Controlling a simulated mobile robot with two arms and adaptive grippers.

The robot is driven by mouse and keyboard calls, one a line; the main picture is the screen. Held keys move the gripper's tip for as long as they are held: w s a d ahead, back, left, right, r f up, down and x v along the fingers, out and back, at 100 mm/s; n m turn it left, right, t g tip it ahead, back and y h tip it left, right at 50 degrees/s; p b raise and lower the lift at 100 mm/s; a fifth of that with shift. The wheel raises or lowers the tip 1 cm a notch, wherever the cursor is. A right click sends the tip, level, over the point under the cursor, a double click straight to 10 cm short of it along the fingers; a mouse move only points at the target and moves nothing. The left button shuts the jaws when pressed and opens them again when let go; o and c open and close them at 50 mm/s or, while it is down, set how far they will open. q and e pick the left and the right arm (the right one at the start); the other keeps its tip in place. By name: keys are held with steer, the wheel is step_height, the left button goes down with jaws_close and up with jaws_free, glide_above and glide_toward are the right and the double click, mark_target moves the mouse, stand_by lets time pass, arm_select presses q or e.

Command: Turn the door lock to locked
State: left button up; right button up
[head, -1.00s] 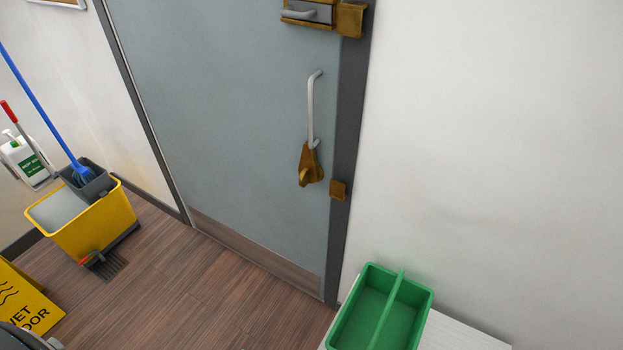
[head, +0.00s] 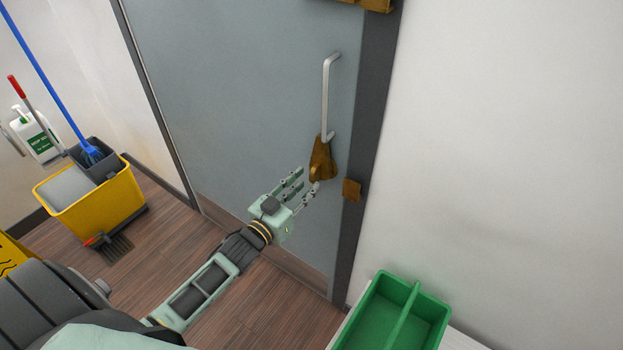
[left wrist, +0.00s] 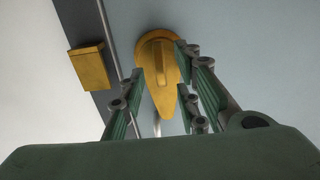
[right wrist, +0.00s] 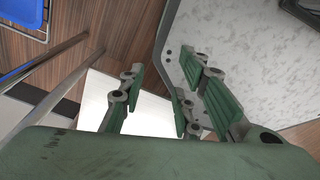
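The door lock (head: 321,160) is a brass, teardrop-shaped plate with a raised turn piece, on the grey-blue door (head: 240,110) just below its handle (head: 326,95). In the left wrist view the lock (left wrist: 157,92) shows beyond my fingers, its turn piece lying roughly along the plate. A brass block (head: 351,190) sits on the dark door frame beside it. My left gripper (head: 309,180) is open, its fingertips close to the lock; I cannot tell whether they touch it. My right gripper (right wrist: 168,75) is open and empty, away from the door.
A green divided tray (head: 375,325) stands on a white surface at the lower right. A yellow mop bucket (head: 120,205) and a yellow floor sign (head: 14,254) stand at the left. Another brass fitting (head: 372,5) is cut off at the top.

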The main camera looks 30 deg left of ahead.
mark_target(310, 181)
arm_select(q)
steer(key=shift+w+d+f, duration=0.1)
steer(key=shift+w+d, duration=0.1)
steer(key=shift+w, duration=1.35)
steer(key=shift+c, duration=0.5)
jaws_close()
